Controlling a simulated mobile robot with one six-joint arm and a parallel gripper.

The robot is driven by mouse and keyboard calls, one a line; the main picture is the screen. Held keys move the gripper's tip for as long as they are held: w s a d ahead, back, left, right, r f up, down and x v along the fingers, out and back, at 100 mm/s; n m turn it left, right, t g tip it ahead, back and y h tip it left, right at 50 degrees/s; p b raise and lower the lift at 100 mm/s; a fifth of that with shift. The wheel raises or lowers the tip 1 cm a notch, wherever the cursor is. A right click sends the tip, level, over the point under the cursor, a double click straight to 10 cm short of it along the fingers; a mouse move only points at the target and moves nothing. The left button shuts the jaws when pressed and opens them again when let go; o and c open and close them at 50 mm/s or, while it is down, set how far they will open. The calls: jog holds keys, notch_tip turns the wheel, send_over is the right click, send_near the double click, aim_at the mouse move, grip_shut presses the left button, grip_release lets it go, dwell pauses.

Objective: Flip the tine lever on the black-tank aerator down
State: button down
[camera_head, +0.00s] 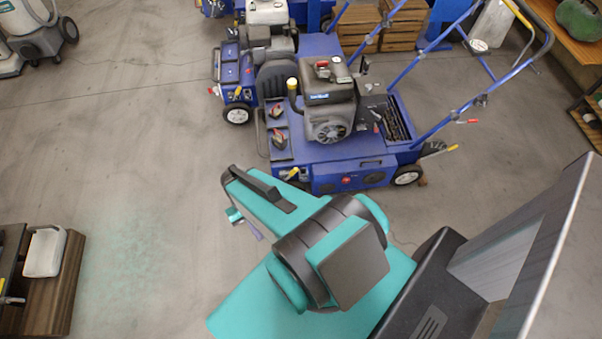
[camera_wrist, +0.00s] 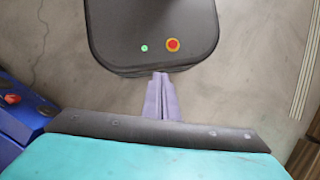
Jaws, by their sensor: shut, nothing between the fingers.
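The black-tank aerator (camera_head: 330,170) is the nearer blue machine in the head view, with a dark engine and black tank (camera_head: 328,80) on top. A short lever with a yellow grip (camera_head: 452,148) sticks out at its right rear, and a red-tipped one (camera_head: 467,122) shows above it. I cannot tell for sure which is the tine lever. My gripper (camera_head: 257,235) is in front of and below the machine's left front corner, apart from it. In the wrist view its purple fingers (camera_wrist: 160,78) are together and empty. No lever shows clearly there.
Another blue aerator with a white tank (camera_head: 267,12) stands behind. Wooden crates (camera_head: 400,25) are at the back, a shelf (camera_head: 585,45) at the right. A dark wooden stand (camera_head: 55,290) is at lower left.

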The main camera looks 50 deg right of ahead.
jog(key=w+d+f+m+t+y+b, duration=0.2)
jog(key=w+d+f+m+y+b, duration=0.1)
jog(key=w+d+f+m+b, duration=0.55)
jog(key=m+t+y+b, duration=0.3)
jog(key=m+t+b, duration=0.35)
jog(key=b, duration=1.35)
send_over(291, 174)
jog(key=s+a, duration=0.2)
jog(key=s, duration=0.1)
notch_tip(291, 174, down, 4)
jog(key=m+g, duration=0.1)
jog(key=s+d+m+t+b, duration=0.3)
jog(key=d+b, duration=0.4)
jog(key=d, duration=0.6)
jog(key=shift+s+d+r+m, duration=0.15)
jog(key=shift+s+r+m, duration=0.1)
jog(key=shift+s+m, duration=0.35)
jog(key=shift+w+f, duration=0.15)
jog(key=shift+w, duration=0.05)
jog(key=shift+b+x, duration=1.75)
jog(key=shift+x, duration=3.2)
jog(key=shift+d+f, duration=0.1)
